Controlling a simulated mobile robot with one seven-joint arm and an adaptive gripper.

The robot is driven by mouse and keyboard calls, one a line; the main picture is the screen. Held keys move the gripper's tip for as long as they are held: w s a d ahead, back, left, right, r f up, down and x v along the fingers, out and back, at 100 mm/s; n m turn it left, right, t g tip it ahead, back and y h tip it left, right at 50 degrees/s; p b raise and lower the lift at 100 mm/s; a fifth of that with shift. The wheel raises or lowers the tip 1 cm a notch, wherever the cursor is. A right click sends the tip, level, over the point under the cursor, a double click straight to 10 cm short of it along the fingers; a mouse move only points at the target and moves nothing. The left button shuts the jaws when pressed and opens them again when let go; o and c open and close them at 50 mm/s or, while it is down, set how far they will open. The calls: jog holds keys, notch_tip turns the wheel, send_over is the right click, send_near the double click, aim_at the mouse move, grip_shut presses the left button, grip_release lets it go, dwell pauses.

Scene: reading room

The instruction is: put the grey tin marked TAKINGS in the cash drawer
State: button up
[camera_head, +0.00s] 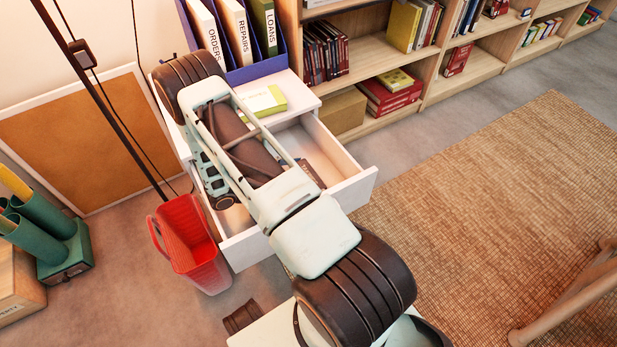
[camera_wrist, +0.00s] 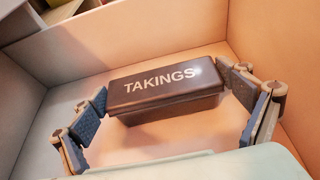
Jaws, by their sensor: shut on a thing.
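The dark grey tin marked TAKINGS (camera_wrist: 165,92) is in the middle of the wrist view, lid up and lettering readable. My gripper (camera_wrist: 167,100) is shut on it, with one finger at each end. The tin is within the walls of the open cash drawer (camera_wrist: 270,45), low over its pale floor; I cannot tell whether it touches the floor. In the head view the drawer (camera_head: 354,190) is pulled out of a white cabinet. My arm covers much of the drawer there and hides most of the gripper and tin.
A yellow-green block (camera_head: 262,101) and a blue file holder (camera_head: 257,68) with binders stand on the cabinet top. A red bin (camera_head: 190,245) stands close left of the drawer. Bookshelves (camera_head: 430,95) line the back. The woven rug (camera_head: 500,190) at right is mostly clear.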

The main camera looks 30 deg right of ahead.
notch_tip(320, 180, up, 11)
jog(key=p, duration=0.4)
notch_tip(320, 180, up, 6)
jog(key=p, duration=0.4)
send_over(308, 175)
jog(key=w+a+r+n+t+y+b, duration=0.15)
jog(key=w+a+r+n+t, duration=0.3)
jog(key=a+r, duration=0.45)
jog(key=w+a+r+n+t+y+b, duration=0.1)
jog(key=w+a+r+n+t+b, duration=0.3)
jog(key=a+r, duration=0.55)
notch_tip(308, 175, up, 23)
jog(key=s+a+p, duration=0.1)
jog(key=p, duration=3.2)
jog(key=shift+a+f+t, duration=0.15)
jog(key=shift+a+t, duration=0.2)
